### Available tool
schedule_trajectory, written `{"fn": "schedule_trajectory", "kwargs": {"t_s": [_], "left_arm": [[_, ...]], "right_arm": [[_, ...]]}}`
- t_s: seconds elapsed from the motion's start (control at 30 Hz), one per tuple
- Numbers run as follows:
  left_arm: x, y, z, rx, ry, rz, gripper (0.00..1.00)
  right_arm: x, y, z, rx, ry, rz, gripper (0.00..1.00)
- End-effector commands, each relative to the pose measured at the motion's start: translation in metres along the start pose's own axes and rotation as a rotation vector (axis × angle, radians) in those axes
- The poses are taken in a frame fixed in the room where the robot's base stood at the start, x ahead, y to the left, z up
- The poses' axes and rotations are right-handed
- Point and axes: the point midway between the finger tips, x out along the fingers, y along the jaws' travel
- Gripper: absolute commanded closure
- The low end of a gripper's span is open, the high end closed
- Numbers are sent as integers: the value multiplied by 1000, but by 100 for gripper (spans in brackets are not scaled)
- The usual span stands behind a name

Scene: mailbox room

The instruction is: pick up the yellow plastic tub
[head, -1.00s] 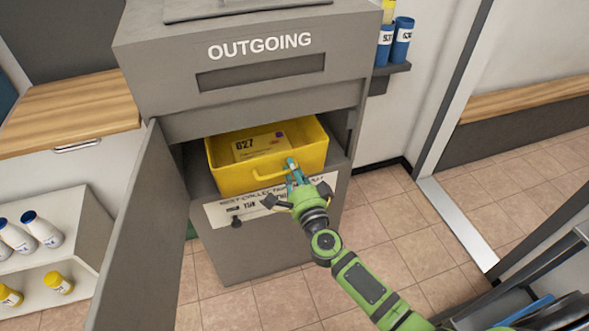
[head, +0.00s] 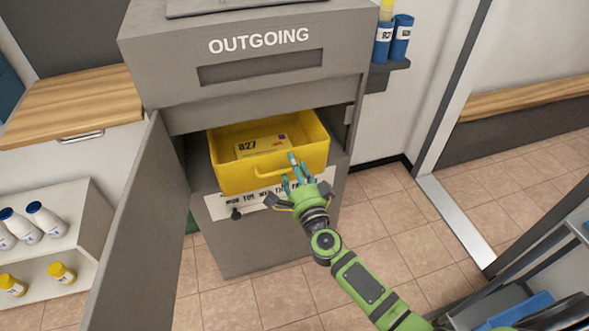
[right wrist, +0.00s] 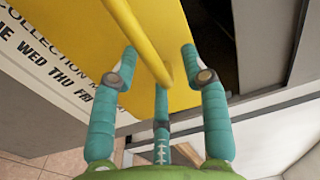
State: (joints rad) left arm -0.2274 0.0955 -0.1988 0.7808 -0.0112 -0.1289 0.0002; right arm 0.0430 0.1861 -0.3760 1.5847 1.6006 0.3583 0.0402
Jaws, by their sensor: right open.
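The yellow plastic tub (head: 228,181) sits in the open compartment of the grey OUTGOING cabinet, with a flat yellow labelled packet (head: 262,147) inside. A bar handle (head: 270,172) runs along its front wall. My right gripper (head: 293,172) is open at the right part of this front wall. In the right wrist view, the handle (right wrist: 137,37) passes between the spread teal fingers of the gripper (right wrist: 159,66), and the tub wall (right wrist: 84,38) lies behind them. Whether the fingers touch the handle cannot be told. My left gripper is not in view.
The grey cabinet (head: 240,240) has its door (head: 133,235) swung open to the left. A shelf with several bottles (head: 45,220) stands at left. A small wall shelf (head: 385,72) holds blue containers at right. Tiled floor (head: 400,230) is clear to the right.

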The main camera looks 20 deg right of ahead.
Motion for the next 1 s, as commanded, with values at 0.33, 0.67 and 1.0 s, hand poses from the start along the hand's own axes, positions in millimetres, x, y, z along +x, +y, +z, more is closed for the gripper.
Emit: {"fn": "schedule_trajectory", "kwargs": {"t_s": [0.33, 0.67, 1.0], "left_arm": [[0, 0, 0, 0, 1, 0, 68], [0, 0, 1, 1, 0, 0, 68], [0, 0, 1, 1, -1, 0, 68]], "right_arm": [[-16, 2, 0, 3, -1, 3, 54], [-85, 1, 0, 0, -1, 4, 54], [-120, 0, 0, 1, 0, 0, 54]]}}
